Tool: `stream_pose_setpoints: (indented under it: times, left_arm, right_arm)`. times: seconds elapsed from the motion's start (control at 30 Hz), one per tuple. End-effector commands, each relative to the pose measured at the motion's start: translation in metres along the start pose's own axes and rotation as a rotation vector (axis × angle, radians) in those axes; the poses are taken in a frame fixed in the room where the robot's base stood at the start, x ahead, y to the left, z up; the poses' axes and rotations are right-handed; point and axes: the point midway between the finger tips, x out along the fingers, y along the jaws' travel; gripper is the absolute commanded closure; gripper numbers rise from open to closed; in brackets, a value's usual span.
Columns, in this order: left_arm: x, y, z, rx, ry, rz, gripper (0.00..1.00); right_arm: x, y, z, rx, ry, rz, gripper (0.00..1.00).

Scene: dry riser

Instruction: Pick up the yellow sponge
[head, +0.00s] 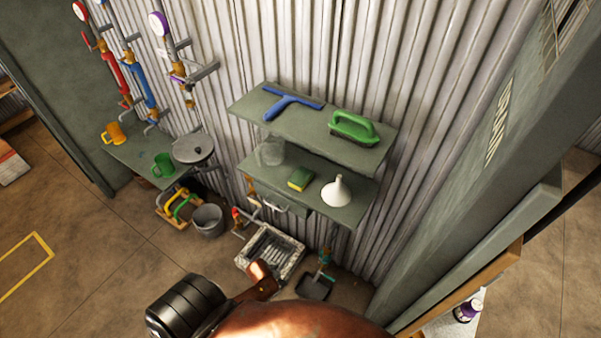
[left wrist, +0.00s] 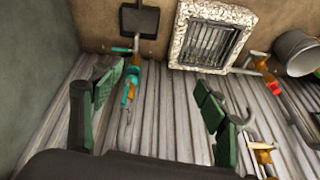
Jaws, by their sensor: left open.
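The yellow sponge (head: 300,179) has a green top and a yellow side. In the head view it lies on the lower green shelf (head: 345,213), between a clear glass jar (head: 270,151) and a white funnel (head: 336,191). My left gripper (left wrist: 155,97) shows in the left wrist view with its two green-padded fingers spread apart and nothing between them. The sponge is not visible in that view. The left fingers cannot be made out in the head view, and my right gripper is not in view.
The upper shelf (head: 281,126) holds a blue squeegee (head: 290,102) and a green brush (head: 354,128), overhanging the lower shelf. A drain basin (head: 270,252), bucket (head: 208,220) and dustpan (head: 314,287) stand below. A green post (head: 455,200) rises at right. Mugs and a pot occupy a side shelf.

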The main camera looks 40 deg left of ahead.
Motion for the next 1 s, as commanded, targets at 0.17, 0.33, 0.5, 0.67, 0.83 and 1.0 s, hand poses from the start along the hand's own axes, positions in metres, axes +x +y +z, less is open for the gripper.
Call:
stream_pose_setpoints:
  times: [0.17,0.33,0.5,0.67,0.83,1.0]
  left_arm:
    - [-0.107,0.006,-0.099,0.013,0.076,0.027,0.33]
    - [-0.191,0.019,-0.156,0.036,0.122,0.054,0.33]
    - [-0.254,0.023,-0.205,0.061,0.159,0.079,0.33]
    - [-0.275,0.010,-0.241,0.056,0.177,0.082,0.33]
    - [-0.293,-0.025,-0.285,0.014,0.193,0.066,0.33]
    - [-0.317,-0.068,-0.324,-0.059,0.207,0.036,0.33]
  right_arm:
    - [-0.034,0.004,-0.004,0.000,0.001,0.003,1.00]
    - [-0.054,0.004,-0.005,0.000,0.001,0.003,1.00]
    - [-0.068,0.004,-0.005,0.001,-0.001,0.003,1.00]
    - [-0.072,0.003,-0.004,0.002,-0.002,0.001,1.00]
    - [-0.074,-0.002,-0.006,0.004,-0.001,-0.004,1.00]
    - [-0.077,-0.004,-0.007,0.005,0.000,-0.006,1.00]
